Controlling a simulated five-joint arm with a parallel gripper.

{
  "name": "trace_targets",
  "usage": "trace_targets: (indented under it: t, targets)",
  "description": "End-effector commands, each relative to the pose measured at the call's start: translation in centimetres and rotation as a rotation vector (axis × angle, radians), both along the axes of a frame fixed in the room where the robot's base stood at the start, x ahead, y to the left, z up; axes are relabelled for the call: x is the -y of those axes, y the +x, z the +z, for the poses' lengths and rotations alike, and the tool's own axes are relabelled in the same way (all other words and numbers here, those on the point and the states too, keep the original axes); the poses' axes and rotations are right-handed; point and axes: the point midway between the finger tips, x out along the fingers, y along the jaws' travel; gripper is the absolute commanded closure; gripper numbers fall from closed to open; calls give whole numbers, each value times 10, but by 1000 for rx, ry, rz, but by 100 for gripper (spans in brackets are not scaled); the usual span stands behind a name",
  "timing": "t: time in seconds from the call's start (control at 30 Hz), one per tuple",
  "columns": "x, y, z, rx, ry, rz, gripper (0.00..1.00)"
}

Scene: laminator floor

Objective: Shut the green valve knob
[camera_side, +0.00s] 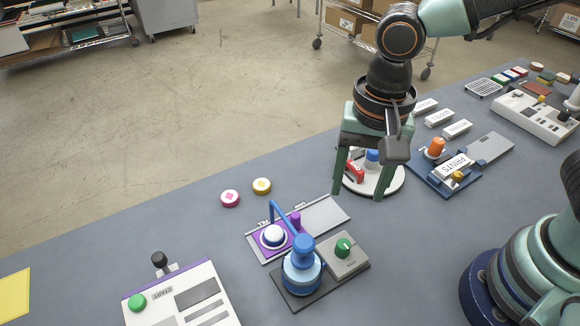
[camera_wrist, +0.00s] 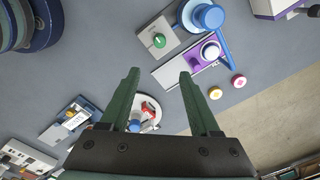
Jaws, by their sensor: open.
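The green valve knob (camera_side: 343,247) sits on top of a small grey box (camera_side: 345,262) on the table, right beside a blue round device. In the wrist view the green knob (camera_wrist: 159,40) shows near the top centre, on the same grey box (camera_wrist: 155,46). My gripper (camera_side: 358,192) is open and points down, above and behind the knob in the side view, over a round white tray. In the wrist view its two fingers (camera_wrist: 160,75) are spread apart with nothing between them, and the knob lies beyond the fingertips.
The blue device (camera_side: 301,272) with its bent arm stands left of the grey box. A white tray (camera_side: 389,186) with small items lies under my gripper. A white panel (camera_side: 185,300) with a black-knobbed lever stands front left. Pink (camera_side: 230,198) and yellow (camera_side: 262,186) discs lie behind.

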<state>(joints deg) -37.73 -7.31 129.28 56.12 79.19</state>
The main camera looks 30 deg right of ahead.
Motion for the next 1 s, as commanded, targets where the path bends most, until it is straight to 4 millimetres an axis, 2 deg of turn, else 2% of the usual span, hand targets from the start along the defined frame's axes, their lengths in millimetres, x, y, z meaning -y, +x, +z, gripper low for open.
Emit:
trace_targets:
  t: [0.1, 0.27, 0.37, 0.7, 1.0]
  targets:
    - [-10, -8, -7, -25, -18, -45, 37]
    - [-12, -10, -17, -31, -23, -63, 37]
    - [-12, -10, -30, -32, -24, -63, 37]
    - [-11, -10, -92, -32, -24, -63, 37]
    - [-12, -9, -123, -30, -21, -62, 37]
